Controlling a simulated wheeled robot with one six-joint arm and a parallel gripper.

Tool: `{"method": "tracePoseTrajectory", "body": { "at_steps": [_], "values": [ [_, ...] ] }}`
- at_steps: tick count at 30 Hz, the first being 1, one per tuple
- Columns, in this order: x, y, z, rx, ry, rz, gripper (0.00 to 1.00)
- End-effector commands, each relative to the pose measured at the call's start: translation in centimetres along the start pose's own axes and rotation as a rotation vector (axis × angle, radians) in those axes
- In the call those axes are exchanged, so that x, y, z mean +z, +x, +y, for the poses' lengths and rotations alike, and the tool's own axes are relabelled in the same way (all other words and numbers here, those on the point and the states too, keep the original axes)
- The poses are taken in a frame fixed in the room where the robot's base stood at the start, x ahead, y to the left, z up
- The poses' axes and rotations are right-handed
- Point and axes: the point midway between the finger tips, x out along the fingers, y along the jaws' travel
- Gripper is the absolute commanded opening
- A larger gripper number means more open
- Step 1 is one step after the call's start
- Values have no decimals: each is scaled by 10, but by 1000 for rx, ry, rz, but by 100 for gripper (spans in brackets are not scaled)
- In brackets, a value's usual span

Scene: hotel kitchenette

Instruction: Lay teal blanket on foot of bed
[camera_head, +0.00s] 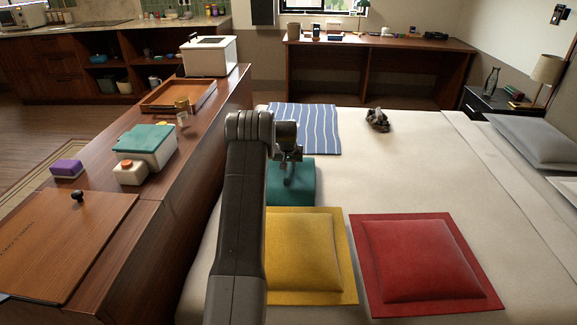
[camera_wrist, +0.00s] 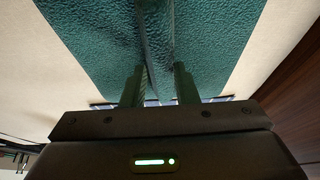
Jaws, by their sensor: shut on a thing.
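The teal blanket (camera_head: 300,182) is at the near-left part of the bed in the head view, between a blue striped cloth and a yellow cushion. My arm partly hides it. My gripper (camera_head: 289,172) is at the blanket and shut on it. In the wrist view, the teal blanket (camera_wrist: 95,35) fills the middle, and the fingers of my gripper (camera_wrist: 158,85) pinch a raised ridge of it. The bed (camera_head: 395,165) has a pale cover. Whether the blanket touches the bed all over cannot be told.
A blue striped cloth (camera_head: 305,130), a yellow cushion (camera_head: 305,250), a red cushion (camera_head: 415,258) and a small dark object (camera_head: 377,120) lie on the bed. A wooden counter (camera_head: 215,115) with a teal-lidded box (camera_head: 147,142) runs along the left. The bed's middle is clear.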

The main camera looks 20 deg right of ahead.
Motion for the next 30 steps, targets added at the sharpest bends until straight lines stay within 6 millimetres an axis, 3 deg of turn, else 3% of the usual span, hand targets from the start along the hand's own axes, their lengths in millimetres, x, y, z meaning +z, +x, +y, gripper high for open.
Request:
{"method": "tracePoseTrajectory", "body": {
  "at_steps": [6, 7, 10, 22, 30],
  "values": [
    [1, 3, 0, 0, 0, 2, 0],
    [1, 3, 0, 0, 0, 0, 31],
    [1, 2, 0, 0, 0, 0, 49],
    [-1, -5, 0, 0, 0, 1, 49],
    [-2, -53, 0, 0, 0, 3, 49]
  ]
}}
